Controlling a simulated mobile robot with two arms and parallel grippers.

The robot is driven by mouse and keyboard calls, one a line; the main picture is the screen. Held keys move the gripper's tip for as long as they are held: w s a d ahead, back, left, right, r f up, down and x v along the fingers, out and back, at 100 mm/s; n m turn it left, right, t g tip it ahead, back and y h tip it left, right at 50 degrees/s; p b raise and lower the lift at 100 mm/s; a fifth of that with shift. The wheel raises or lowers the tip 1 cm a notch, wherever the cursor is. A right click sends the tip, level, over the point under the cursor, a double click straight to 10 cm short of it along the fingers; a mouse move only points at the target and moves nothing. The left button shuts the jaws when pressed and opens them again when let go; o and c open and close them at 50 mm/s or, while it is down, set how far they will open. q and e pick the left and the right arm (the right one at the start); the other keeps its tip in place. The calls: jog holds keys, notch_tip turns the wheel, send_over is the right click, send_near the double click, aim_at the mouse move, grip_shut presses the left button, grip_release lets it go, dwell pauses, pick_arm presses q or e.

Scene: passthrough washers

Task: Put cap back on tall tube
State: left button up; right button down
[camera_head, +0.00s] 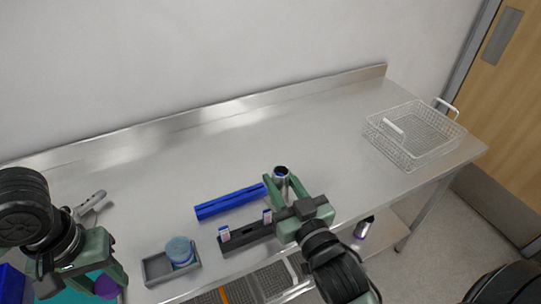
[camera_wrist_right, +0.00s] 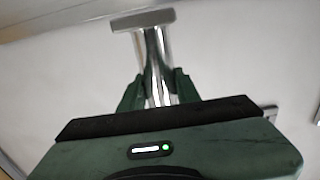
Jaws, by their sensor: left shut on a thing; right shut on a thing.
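My right gripper (camera_head: 284,187) is shut on a shiny metal tube (camera_head: 281,171), held above the steel bench with its dark round top facing up. In the right wrist view the tube (camera_wrist_right: 152,58) stands between the fingers (camera_wrist_right: 160,88), with a wide flat end at the top of the picture. My left gripper (camera_head: 106,276) is low at the left, shut on a purple round piece (camera_head: 108,286), which looks like the cap. The fingers partly hide this piece. The two grippers are well apart.
A blue rack (camera_head: 230,202) and a dark holder (camera_head: 247,237) with two small white-and-purple items lie near my right gripper. A grey tray (camera_head: 157,267) holds a blue round container (camera_head: 180,251). A wire basket (camera_head: 412,134) stands at right. The bench's back middle is clear.

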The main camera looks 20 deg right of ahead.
jog(key=s+a+f+n+g+y, duration=0.1)
jog(key=s+a+n+g+y, duration=0.1)
jog(key=a+n+g+y, duration=0.2)
jog(key=a+n+y, duration=0.3)
jog(key=a+y, duration=0.3)
jog(key=a, duration=0.3)
jog(key=shift+f+y, duration=0.3)
jog(key=shift+f, duration=0.1)
pick_arm(q)
jog(key=w+d+r, duration=0.3)
jog(key=d+r, duration=0.3)
jog(key=d, duration=0.6)
jog(key=w+d+r, duration=0.3)
jog(key=d+r, duration=0.4)
jog(key=d, duration=0.5)
jog(key=shift+r+n, duration=0.3)
jog(key=shift+f, duration=0.1)
jog(key=shift+f, duration=1.9)
pick_arm(e)
jog(key=shift+w, duration=0.1)
